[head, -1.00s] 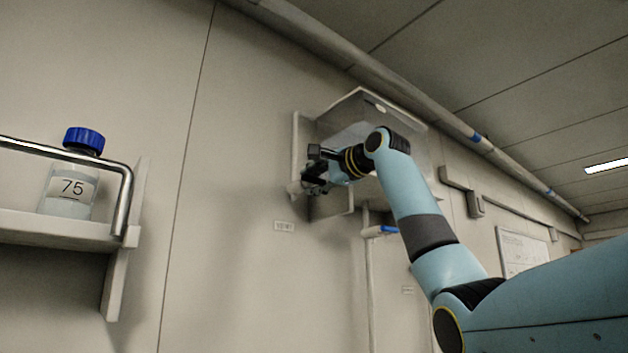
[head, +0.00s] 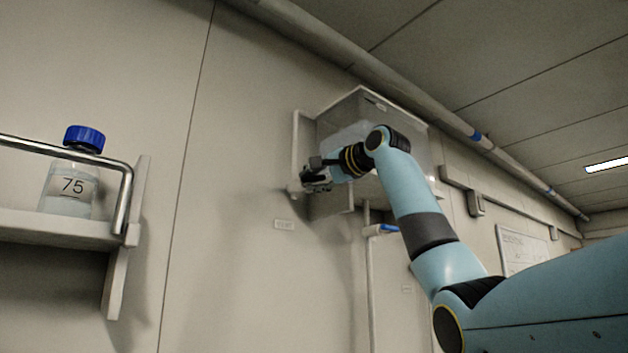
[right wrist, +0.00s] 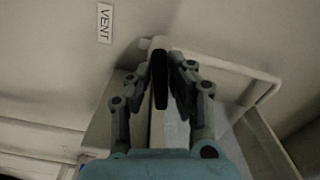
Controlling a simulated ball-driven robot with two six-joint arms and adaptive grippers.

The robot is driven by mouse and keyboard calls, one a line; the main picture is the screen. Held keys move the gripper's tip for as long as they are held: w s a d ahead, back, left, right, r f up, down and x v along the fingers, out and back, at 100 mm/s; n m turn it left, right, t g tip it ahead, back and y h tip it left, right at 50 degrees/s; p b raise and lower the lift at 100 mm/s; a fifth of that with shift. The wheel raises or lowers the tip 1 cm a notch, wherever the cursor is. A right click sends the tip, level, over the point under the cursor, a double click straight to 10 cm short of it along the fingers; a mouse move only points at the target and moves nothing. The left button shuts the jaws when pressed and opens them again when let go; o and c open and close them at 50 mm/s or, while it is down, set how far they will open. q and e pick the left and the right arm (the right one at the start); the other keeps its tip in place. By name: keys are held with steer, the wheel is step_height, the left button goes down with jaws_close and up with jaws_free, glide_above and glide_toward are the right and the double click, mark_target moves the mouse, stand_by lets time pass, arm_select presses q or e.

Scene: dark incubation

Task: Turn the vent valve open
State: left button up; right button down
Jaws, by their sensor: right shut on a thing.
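The vent valve's lever (right wrist: 158,45) shows in the right wrist view as a narrow pale bar with a dark side, close to the wall. My right gripper (right wrist: 168,66) is shut on the lever, with a finger on either side. In the head view my right gripper (head: 314,178) is at the wall, at the lower left of a pale box, and mostly covers the valve. The VENT label (right wrist: 105,23) is on the wall beside the lever. How far the valve is turned cannot be told. My left gripper is not in view.
The pale, partly see-through box (head: 390,112) sticks out from the wall around my wrist. A shelf (head: 60,228) with a metal rail (head: 126,190) holds a blue-capped bottle (head: 70,188) marked 75 at left. A pipe (head: 370,290) runs down the wall.

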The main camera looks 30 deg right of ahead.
steer(key=n, duration=1)
steer(key=shift+f+n, duration=0.1)
steer(key=shift+n, duration=2)
steer(key=c, duration=1.3)
jaws_free()
steer(key=shift+s, duration=0.15)
